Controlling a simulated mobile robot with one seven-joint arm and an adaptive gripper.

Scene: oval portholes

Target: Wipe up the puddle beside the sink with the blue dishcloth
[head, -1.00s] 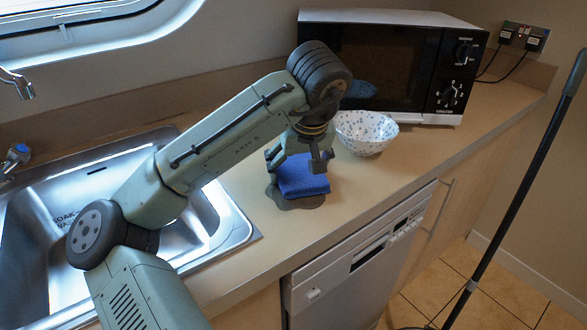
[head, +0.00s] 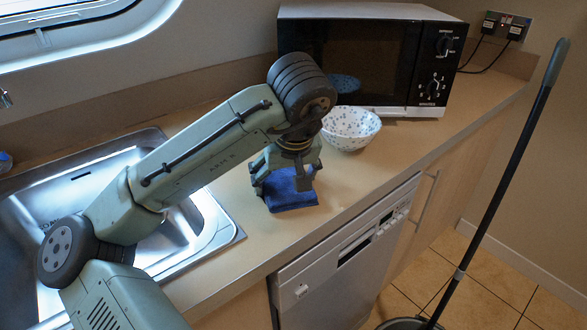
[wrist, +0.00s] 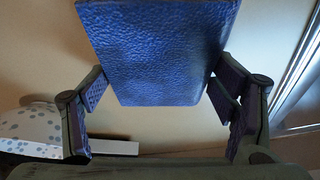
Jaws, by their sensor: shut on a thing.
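The blue dishcloth (head: 292,200) is on the counter to the right of the sink (head: 222,232), in front of the bowl. My gripper (head: 284,184) points down and is shut on the cloth. In the wrist view the folded, textured dishcloth (wrist: 160,55) sits between the two fingers of my gripper (wrist: 158,82). The cloth looks pressed on or just above the counter; I cannot tell which. No puddle shows now; whatever lies under the cloth is hidden.
A speckled white bowl (head: 351,130) stands close behind and right of my gripper, with a black microwave (head: 365,65) behind it. The counter's front edge is above a dishwasher (head: 345,255). A long black handle (head: 505,185) stands at the right.

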